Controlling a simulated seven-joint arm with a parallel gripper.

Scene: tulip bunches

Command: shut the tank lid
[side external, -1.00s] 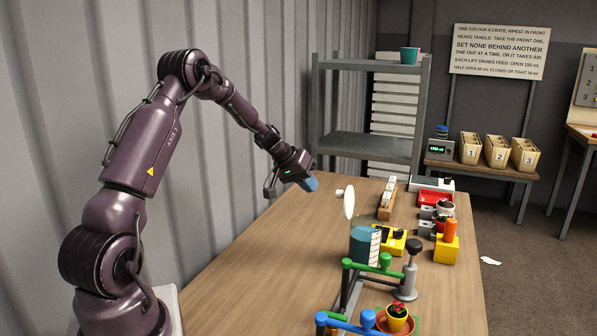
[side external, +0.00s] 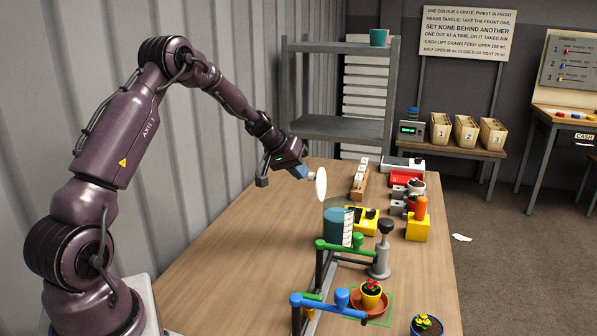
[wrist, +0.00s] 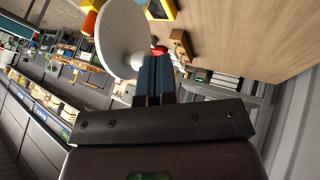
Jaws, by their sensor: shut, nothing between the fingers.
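The tank (side external: 336,228) is a teal cylinder with a white scale strip, standing on the wooden table. Its lid (side external: 321,184) is a white disc standing upright, open above the tank's rim. My gripper (side external: 301,171) is shut and empty, with its blue fingertips right beside the lid's left face, on the side away from the tank's opening. In the wrist view the lid (wrist: 122,35) is large, and the shut fingers (wrist: 155,72) overlap its edge. I cannot tell whether they touch it.
Green (side external: 345,246) and blue (side external: 325,303) lever arms and a grey hand pump (side external: 381,258) stand in front of the tank. A yellow block (side external: 417,229) and a potted red flower (side external: 371,294) are to the right. The table's left part is clear.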

